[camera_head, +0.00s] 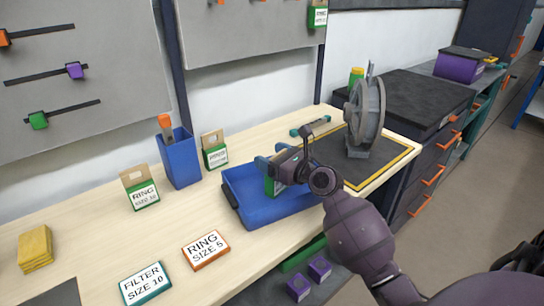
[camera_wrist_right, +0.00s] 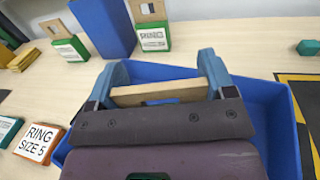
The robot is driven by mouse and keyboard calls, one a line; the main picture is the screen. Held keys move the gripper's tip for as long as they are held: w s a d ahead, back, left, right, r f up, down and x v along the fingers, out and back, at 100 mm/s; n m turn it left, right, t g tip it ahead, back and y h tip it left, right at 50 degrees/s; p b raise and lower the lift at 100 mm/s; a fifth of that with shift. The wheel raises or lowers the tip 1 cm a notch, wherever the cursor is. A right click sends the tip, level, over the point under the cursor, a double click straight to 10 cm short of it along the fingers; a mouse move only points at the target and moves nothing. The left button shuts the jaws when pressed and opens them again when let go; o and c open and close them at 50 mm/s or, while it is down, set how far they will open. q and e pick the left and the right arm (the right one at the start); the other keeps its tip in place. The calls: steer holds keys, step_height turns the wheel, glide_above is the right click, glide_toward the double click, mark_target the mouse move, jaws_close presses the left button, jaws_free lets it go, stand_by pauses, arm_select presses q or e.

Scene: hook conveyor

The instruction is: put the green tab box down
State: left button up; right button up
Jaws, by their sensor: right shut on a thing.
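My right gripper (camera_head: 276,164) is shut on the cardboard tab of a green tab box (camera_head: 273,187) and holds it over or in the blue tray (camera_head: 237,205). In the right wrist view the tan tab (camera_wrist_right: 160,93) spans between the two blue-grey fingers of the right gripper (camera_wrist_right: 163,75). The gripper and wrist hide most of the box, so I cannot tell whether it touches the tray floor. My left gripper is not in view.
Two other green tab boxes, one (camera_head: 142,195) left of a blue bin (camera_head: 179,160) and one (camera_head: 214,151) right of it, stand on the table. Flat ring (camera_head: 206,250) and filter (camera_head: 146,283) boxes lie in front. A grey wheel-like device (camera_head: 366,115) stands right of the tray.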

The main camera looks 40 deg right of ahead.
steer(key=o, duration=1.1)
steer(key=shift+f, duration=0.1)
steer(key=p+v, duration=0.1)
steer(key=v, duration=1.1)
